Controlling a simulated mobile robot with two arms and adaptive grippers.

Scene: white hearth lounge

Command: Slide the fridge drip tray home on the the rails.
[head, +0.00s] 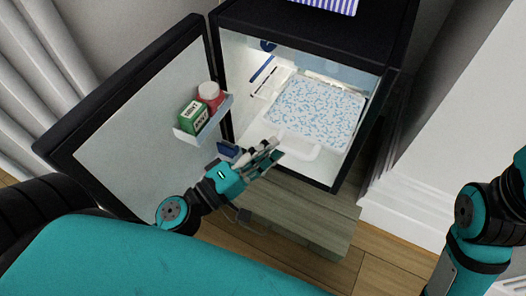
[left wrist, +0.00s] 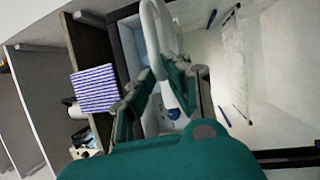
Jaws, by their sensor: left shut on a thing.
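The drip tray (head: 318,108) is white with blue specks and lies partly inside the open fridge (head: 395,35) in the head view. A white loop handle (head: 300,152) sticks out from its front edge, toward me. My left gripper (head: 271,152) is shut on this handle at the fridge opening. The handle also shows in the left wrist view (left wrist: 156,35), rising between the fingers. Dark blue strips (head: 263,69) mark the fridge's left inner wall; I cannot clearly tell the rails or how the tray sits on them. My right gripper is out of view.
The fridge door (head: 140,115) stands open at the left. Its shelf (head: 204,122) holds a green box (head: 193,118) and a red bottle with a white cap (head: 209,95), close to my left arm. A wooden plinth (head: 295,205) supports the fridge.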

